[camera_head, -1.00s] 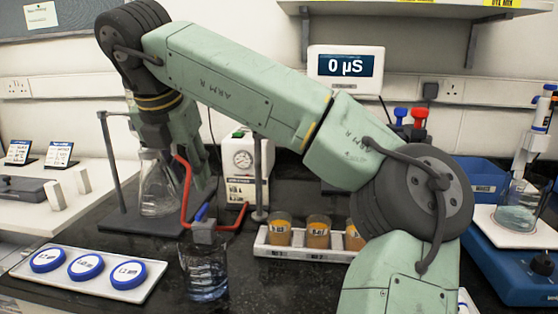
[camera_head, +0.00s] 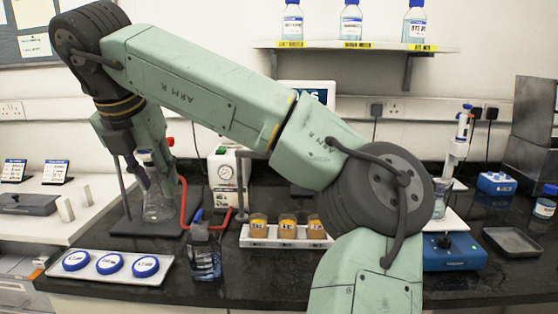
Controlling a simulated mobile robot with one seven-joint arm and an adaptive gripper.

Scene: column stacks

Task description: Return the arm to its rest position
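My arm, pale green with dark joints, arches from the lower right up to the upper left and then down. My gripper (camera_head: 153,177) hangs at its end at the left, pointing down in front of the glass flask (camera_head: 158,207). Its fingers look apart, with nothing seen held between them, though the arm and flask partly crowd the view. A beaker (camera_head: 206,264) of clear liquid stands at the front of the black bench, with a grey and blue probe piece (camera_head: 199,231) at its top. The gripper is up and left of the beaker, apart from it.
A white rack (camera_head: 262,243) with amber-filled cups stands right of the beaker. A tray (camera_head: 152,275) of blue-lidded dishes lies front left. A pump box with gauge (camera_head: 226,172) stands behind. A blue device (camera_head: 455,258) and an empty grey tray (camera_head: 512,241) are at right. Bottles stand on the shelf (camera_head: 350,46).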

